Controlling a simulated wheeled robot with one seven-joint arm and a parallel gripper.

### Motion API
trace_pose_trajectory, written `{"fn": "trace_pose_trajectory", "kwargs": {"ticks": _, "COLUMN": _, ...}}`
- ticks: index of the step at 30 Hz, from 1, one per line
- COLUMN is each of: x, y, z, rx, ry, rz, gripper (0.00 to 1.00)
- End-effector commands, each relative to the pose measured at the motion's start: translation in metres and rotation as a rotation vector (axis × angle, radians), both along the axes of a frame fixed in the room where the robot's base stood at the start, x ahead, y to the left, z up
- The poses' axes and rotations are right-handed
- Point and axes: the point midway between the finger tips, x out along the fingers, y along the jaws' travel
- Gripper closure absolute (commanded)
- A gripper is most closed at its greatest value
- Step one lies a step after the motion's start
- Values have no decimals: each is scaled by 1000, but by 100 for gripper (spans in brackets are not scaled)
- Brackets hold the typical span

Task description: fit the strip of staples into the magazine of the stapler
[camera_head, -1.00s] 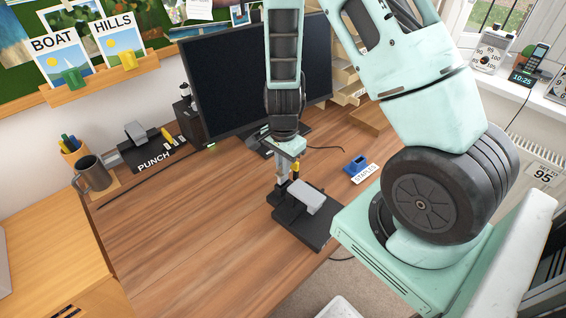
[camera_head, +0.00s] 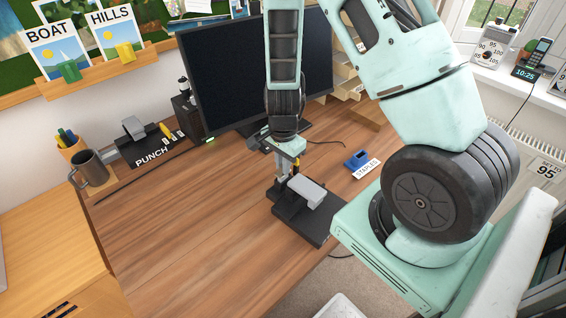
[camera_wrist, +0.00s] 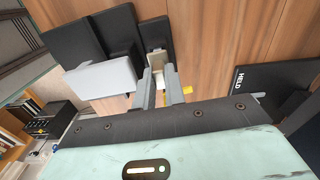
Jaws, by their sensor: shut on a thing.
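The stapler (camera_head: 304,225), a dark base with a grey block on top, stands near the desk's front edge. My gripper (camera_head: 284,181) points down over its left end. In the wrist view my gripper (camera_wrist: 161,88) has its fingers closed on a small pale piece (camera_wrist: 156,62), which I take for the strip of staples. That piece is at the stapler's dark parts; whether it sits in the magazine or above it I cannot tell. The stapler's grey block (camera_wrist: 88,79) is left of the fingers. The strip is too small to make out in the head view.
A blue holder (camera_head: 356,159) with a STAPLES label stands right of the stapler. A monitor (camera_head: 235,80) is behind my arm. A black punch (camera_head: 148,150) and a mug (camera_head: 90,170) are at the left. The desk's left middle (camera_head: 190,225) is clear.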

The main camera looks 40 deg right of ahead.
Motion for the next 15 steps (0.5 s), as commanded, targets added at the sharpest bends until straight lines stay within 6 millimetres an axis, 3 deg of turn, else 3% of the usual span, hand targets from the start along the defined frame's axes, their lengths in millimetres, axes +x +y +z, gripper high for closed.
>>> {"fn": "trace_pose_trajectory", "kwargs": {"ticks": 15, "x": 0, "y": 0, "z": -13, "rx": 0, "ry": 0, "rz": 0, "gripper": 100}}
